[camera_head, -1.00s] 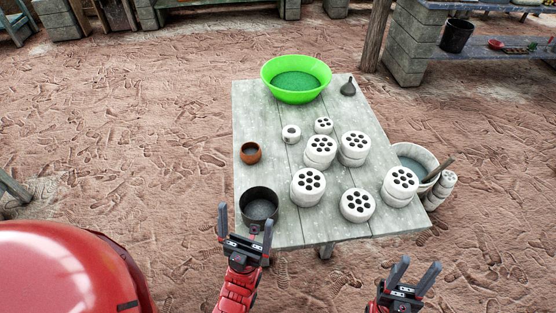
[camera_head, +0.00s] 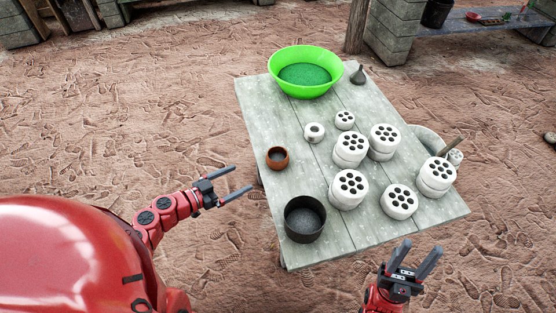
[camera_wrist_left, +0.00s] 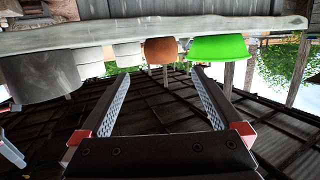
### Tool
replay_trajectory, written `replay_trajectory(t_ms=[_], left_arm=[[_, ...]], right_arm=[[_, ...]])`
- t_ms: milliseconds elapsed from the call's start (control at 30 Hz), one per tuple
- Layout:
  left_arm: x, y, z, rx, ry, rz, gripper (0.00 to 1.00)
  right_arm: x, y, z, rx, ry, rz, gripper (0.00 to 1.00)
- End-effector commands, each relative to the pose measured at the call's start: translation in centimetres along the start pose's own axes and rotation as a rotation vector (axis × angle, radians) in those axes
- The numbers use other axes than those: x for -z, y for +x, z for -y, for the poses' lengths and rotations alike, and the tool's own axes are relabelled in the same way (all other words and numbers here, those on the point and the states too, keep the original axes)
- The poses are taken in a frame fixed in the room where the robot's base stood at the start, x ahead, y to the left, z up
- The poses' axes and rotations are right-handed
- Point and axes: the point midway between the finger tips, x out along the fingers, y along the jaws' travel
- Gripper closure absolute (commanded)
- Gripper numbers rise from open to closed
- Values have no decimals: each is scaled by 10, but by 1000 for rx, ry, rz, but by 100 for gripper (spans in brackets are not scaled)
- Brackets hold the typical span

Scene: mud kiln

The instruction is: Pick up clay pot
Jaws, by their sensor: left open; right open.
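A small brown clay pot (camera_head: 278,158) stands upright on the left edge of the wooden table (camera_head: 262,112). My left gripper (camera_head: 243,179) is open and empty, left of the table edge and a short way from the pot, with its fingers pointing right towards the table. In the left wrist view, which looks upside down, the clay pot (camera_wrist_left: 160,50) shows beyond and between the open fingertips (camera_wrist_left: 160,72). My right gripper (camera_head: 421,248) is open and empty near the table's front right edge.
A dark bucket-like pot (camera_head: 304,220) stands in front of the clay pot. A green basin (camera_head: 305,72) is at the back. Several white perforated cylinders (camera_head: 350,188) fill the right side, with a small white pot (camera_head: 314,132) nearer the middle. The ground left of the table is clear.

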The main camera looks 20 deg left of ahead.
Motion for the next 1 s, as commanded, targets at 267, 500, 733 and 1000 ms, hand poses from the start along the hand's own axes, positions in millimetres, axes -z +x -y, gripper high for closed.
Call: replay_trajectory(t_ms=[267,500,733,1000], left_arm=[[3,64,-1,-6,-3,-5,0],[2,107,-2,-4,-2,-4,0],[3,126,0,-3,-4,-5,0],[2,164,0,-5,-3,-5,0]], right_arm=[[1,4,0,0,0,0,50],[1,5,0,0,0,0,50],[1,5,0,0,0,0,50],[1,4,0,0,0,0,50]])
